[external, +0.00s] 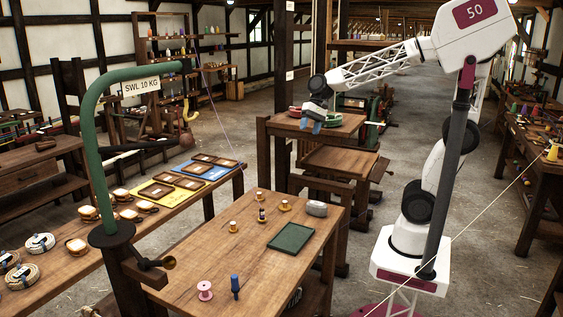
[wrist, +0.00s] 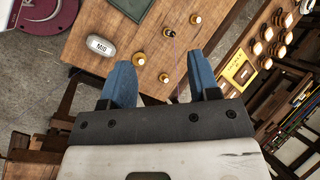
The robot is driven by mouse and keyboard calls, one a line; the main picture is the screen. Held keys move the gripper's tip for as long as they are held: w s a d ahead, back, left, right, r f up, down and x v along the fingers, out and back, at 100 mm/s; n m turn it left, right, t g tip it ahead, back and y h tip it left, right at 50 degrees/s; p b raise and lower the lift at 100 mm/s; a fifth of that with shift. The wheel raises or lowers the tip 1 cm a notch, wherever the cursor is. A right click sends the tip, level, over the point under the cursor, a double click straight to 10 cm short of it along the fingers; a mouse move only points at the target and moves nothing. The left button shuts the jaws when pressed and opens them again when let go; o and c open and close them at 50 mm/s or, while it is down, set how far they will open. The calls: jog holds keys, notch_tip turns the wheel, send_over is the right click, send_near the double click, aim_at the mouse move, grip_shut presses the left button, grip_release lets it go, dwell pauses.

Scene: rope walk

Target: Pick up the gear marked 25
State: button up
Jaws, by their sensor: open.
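No number 25 can be read on any piece, so I cannot tell which is the gear marked 25. Small round brass-coloured pieces with pale tops stand on the wooden table (external: 190,262): a left one (external: 233,227), a right one (external: 284,206) and a dark-banded middle one (external: 261,215). In the wrist view, one brass piece (wrist: 140,58) and another (wrist: 164,78) appear between my fingers, with a further one (wrist: 195,19) beyond. My gripper (external: 317,120) has blue fingers, is open and empty, and hangs high beyond the table's far side; it also shows in the wrist view (wrist: 160,68).
A grey rounded block (external: 316,208) and a green tray (external: 290,238) lie at the table's right. A pink spool (external: 205,290) and a blue peg (external: 235,287) stand near its front. A green hooked post (external: 90,150) rises at the left. The table's middle is clear.

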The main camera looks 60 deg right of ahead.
jog(key=w+a+f+m+y, duration=0.2)
jog(key=w+a+m+y, duration=0.25)
jog(key=w+a, duration=0.6)
jog(key=w+a+f+m+y, duration=0.1)
jog(key=w+a+m+y, duration=0.35)
jog(key=w, duration=1.05)
jog(key=m+h, duration=0.2)
send_near(233, 223)
jog(key=shift+a+f, duration=0.8)
jog(key=shift+f, duration=0.2)
jog(key=shift+a, duration=0.1)
jog(key=shift+x, duration=1.15)
jog(key=shift+a, duration=0.15)
jog(key=shift+x, duration=2.5)
jog(key=shift+w+r, duration=0.1)
jog(key=shift+r, duration=0.1)
